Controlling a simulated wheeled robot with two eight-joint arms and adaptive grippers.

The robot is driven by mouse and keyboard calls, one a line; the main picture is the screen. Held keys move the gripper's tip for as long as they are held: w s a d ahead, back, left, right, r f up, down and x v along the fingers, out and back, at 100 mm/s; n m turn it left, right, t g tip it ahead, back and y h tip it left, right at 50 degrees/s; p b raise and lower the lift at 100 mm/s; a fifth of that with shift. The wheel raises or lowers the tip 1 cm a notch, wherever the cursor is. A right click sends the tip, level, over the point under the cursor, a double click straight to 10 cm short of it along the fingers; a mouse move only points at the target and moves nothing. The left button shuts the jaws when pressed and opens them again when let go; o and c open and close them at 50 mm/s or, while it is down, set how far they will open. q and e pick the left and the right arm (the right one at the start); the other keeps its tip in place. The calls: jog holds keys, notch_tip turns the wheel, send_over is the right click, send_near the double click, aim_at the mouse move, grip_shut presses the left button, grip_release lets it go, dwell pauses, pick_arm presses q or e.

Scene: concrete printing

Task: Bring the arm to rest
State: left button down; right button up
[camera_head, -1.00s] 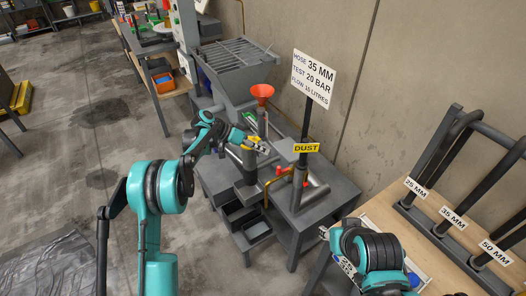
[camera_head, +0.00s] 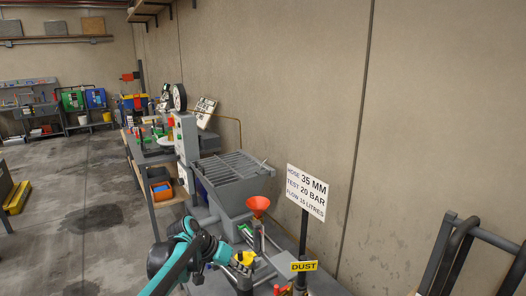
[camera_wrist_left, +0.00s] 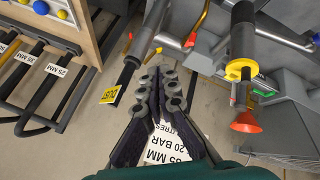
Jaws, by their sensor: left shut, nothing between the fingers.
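My left arm (camera_head: 180,262), teal and black, comes up from the bottom of the head view, in front of the grey machine. My left gripper (camera_head: 242,268) is at its end, small and partly lost among the pipes. In the left wrist view the gripper (camera_wrist_left: 160,84) shows its black fingers drawn together with nothing between them. A dark pipe with a yellow collar (camera_wrist_left: 240,70) lies to the right of the fingers in that view. My right arm and gripper are out of view.
An orange funnel (camera_head: 258,204), a grey grated hopper (camera_head: 232,175), a DUST label (camera_head: 304,266) and a white sign (camera_head: 307,192) stand close around the left gripper. A hose rack (camera_head: 460,262) is at the right. Open floor (camera_head: 85,200) lies to the left.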

pick_arm(q)
jog(key=s+a+f+n+t+y, duration=0.1)
jog(key=s+a, duration=0.5)
jog(key=s, duration=0.7)
jog(key=s+a+f+n+t+y, duration=0.1)
jog(key=s+a+n+t+y, duration=0.2)
jog(key=s, duration=1)
jog(key=a+y, duration=0.2)
jog(key=shift+s+a+f+n+y, duration=0.2)
jog(key=shift+s+a+n+y, duration=0.1)
jog(key=shift+a+n+y, duration=0.1)
jog(key=shift+d, duration=0.1)
